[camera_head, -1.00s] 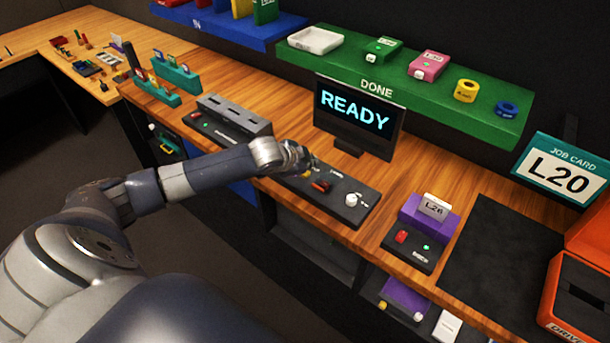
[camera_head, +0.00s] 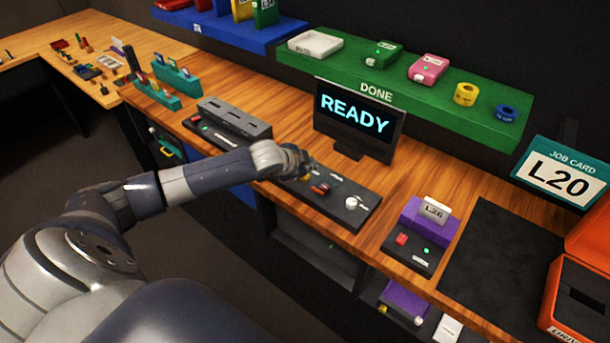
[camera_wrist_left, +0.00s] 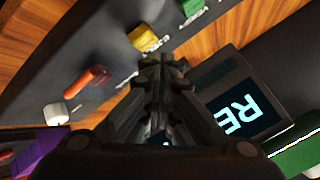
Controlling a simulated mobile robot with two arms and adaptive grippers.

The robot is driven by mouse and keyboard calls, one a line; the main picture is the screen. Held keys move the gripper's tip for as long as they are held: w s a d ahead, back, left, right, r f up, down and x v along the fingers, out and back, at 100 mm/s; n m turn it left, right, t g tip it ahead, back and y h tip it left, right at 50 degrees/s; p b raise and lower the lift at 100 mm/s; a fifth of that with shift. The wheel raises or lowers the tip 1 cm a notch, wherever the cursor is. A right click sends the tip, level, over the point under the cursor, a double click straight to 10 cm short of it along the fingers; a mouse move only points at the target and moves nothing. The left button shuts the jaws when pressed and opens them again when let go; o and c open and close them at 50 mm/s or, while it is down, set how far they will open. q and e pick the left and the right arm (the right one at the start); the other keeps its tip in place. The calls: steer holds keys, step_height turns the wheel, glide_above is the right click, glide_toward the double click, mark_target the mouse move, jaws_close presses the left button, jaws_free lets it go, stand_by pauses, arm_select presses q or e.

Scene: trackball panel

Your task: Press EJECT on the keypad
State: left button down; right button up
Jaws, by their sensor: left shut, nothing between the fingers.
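The keypad is a dark panel (camera_head: 345,211) on the wooden bench in front of the READY screen (camera_head: 352,119). In the head view the left gripper (camera_head: 305,168) covers the panel's left part.
A grey slotted unit (camera_head: 235,117) stands left of the keypad. A purple holder (camera_head: 428,218) with an L26 block stands to the right. A green DONE shelf (camera_head: 400,90) hangs above the screen. A dark mat (camera_head: 500,255) lies further right.

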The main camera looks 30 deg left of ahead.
arm_select(q)
steer(key=shift+f, duration=0.2)
steer(key=shift+f, duration=0.2)
steer(key=shift+f, duration=0.1)
stand_by(0.6)
steer(key=shift+f, duration=0.5)
stand_by(0.5)
steer(key=shift+r+p, duration=1)
